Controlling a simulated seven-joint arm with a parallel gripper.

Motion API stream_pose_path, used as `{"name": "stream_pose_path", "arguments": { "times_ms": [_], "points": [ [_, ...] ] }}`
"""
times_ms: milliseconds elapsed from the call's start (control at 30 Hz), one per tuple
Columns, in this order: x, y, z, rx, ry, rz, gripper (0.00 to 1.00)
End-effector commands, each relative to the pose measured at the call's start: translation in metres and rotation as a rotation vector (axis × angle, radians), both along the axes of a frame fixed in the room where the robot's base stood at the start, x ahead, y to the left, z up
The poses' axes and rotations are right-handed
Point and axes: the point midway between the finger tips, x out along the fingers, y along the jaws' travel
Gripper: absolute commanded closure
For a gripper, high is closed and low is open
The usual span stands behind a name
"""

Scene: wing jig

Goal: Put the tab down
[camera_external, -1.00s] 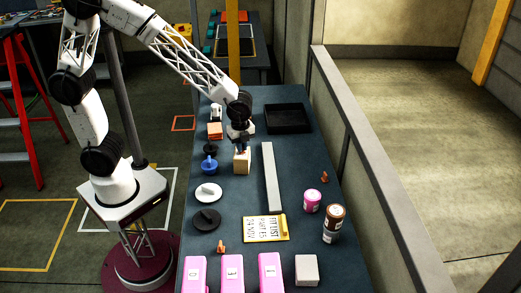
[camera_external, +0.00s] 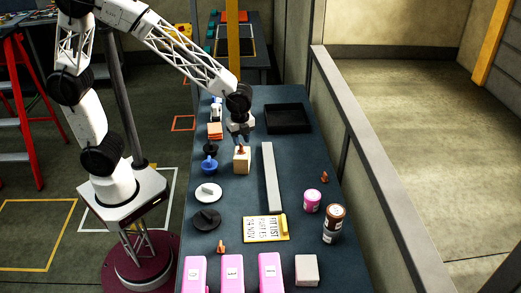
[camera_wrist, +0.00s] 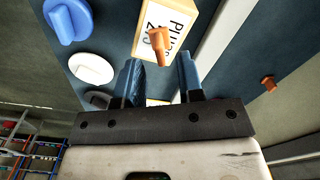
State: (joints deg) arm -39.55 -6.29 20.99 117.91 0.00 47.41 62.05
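A small orange-brown tab (camera_external: 240,149) stands on top of a pale wooden block (camera_external: 241,163) on the table. In the wrist view the tab (camera_wrist: 159,42) sits on the block's lettered face (camera_wrist: 172,18), just beyond my fingertips. My gripper (camera_external: 240,138) is right above the tab. In the wrist view my gripper (camera_wrist: 159,70) has its two blue fingers apart with nothing held between them. Two similar orange-brown pieces lie elsewhere, one on the table's right (camera_external: 323,177) and one near the front left (camera_external: 221,247).
A long grey bar (camera_external: 271,178) lies right of the block. Blue (camera_external: 209,164), white (camera_external: 208,191) and black (camera_external: 207,218) knobbed discs stand to its left. A black tray (camera_external: 288,118) is behind right. Pink blocks (camera_external: 232,272) and a yellow-edged sign (camera_external: 265,228) are in front.

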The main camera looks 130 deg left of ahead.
Motion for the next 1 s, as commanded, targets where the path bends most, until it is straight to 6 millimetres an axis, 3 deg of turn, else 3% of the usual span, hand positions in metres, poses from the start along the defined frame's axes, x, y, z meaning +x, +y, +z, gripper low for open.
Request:
{"name": "stream_pose_path", "arguments": {
  "times_ms": [300,500,1000],
  "points": [
    [0.0,0.0,0.053,0.002,-0.002,0.0,0.65],
    [0.0,0.0,0.077,0.001,-0.002,0.0,0.65],
    [0.0,0.0,0.089,0.0,0.0,0.0,0.65]
  ]
}}
